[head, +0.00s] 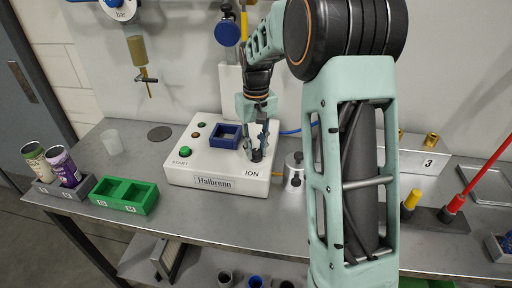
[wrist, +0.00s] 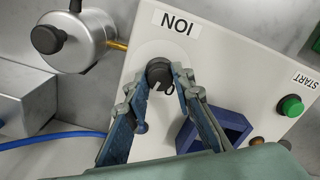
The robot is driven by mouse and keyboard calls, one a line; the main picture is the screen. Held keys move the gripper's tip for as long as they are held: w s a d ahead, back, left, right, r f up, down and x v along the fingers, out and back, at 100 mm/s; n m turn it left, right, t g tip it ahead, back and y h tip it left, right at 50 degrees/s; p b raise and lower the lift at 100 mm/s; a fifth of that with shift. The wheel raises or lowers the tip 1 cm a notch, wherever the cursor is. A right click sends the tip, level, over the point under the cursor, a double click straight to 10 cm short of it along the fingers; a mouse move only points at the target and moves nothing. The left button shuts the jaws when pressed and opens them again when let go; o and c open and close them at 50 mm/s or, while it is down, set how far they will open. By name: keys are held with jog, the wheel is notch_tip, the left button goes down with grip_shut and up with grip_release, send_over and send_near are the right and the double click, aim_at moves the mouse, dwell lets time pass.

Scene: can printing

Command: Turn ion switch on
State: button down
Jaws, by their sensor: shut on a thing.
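The ION switch is a dark round knob (wrist: 157,72) with a pale pointer mark, below the upside-down "ION" label in the wrist view. In the head view the knob (head: 256,156) sits at the front right of the white Halbrenn box (head: 183,171), above its "ION" label. My gripper (head: 260,138) reaches down onto it from above. In the wrist view my gripper (wrist: 164,78) is shut on the knob, with one finger on each side. The fingers hide part of the knob's sides.
A blue square holder (head: 224,135) and a green START button (head: 186,151) are on the box. A metal canister (head: 294,172) stands close to its right. A green tray (head: 124,194) and two cans in a grey holder (head: 63,188) are at the left.

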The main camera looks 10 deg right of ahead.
aim_at(256, 151)
jog(key=m, duration=0.6)
jog(key=shift+m, duration=0.3)
dwell(0.5)
jog(key=c, duration=1.7)
grip_release()
jog(key=shift+o, duration=0.2)
notch_tip(256, 151, up, 12)
